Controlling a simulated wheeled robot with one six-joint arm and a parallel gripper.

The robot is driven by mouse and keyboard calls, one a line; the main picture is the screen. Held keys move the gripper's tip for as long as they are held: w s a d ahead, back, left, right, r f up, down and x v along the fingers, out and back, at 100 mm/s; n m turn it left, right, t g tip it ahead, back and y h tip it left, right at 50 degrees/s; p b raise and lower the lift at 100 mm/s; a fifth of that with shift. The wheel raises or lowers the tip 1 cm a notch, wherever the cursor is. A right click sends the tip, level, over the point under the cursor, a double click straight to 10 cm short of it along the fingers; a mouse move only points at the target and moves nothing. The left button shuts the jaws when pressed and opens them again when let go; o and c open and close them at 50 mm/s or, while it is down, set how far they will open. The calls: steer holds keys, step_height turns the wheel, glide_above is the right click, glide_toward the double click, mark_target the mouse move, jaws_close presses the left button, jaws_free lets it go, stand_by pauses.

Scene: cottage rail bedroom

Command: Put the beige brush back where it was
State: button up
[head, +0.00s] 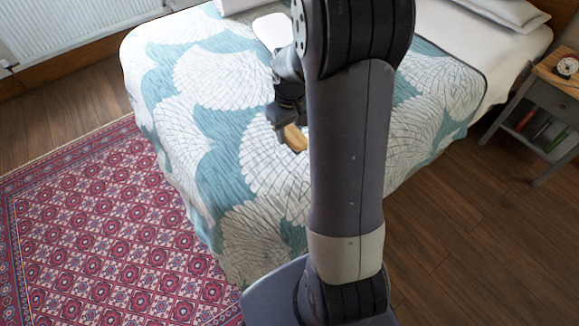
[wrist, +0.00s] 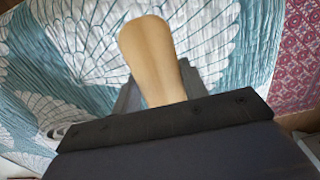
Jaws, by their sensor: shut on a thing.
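The beige brush (head: 295,137) is in my gripper (head: 287,118), over the bed in the head view. Only a tan end of it shows there, partly hidden by my arm. In the wrist view the brush (wrist: 152,50) is a smooth, rounded beige shape standing out from between the fingers of my gripper (wrist: 160,88). The gripper is shut on it. The rest of the brush is hidden by the gripper body. The bed (head: 190,85) below has a teal and white fan-patterned cover. I cannot tell how far the brush is above the cover.
A white rounded flat thing (head: 271,29) lies on the bed behind my gripper. A grey nightstand (head: 548,98) with a clock (head: 567,66) stands at the right. A red patterned rug (head: 110,225) covers the floor at the left. A radiator (head: 70,30) is at the back left.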

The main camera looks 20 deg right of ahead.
mark_target(291, 162)
step_height(291, 162, down, 10)
steer(key=shift+d+r+b, duration=0.1)
steer(key=shift+b, duration=0.25)
steer(key=shift+f, duration=0.25)
steer(key=o, duration=0.9)
steer(key=shift+o, duration=0.2)
steer(key=shift+r, duration=0.15)
step_height(291, 162, up, 12)
steer(key=shift+r+p, duration=0.1)
steer(key=shift+p, duration=0.5)
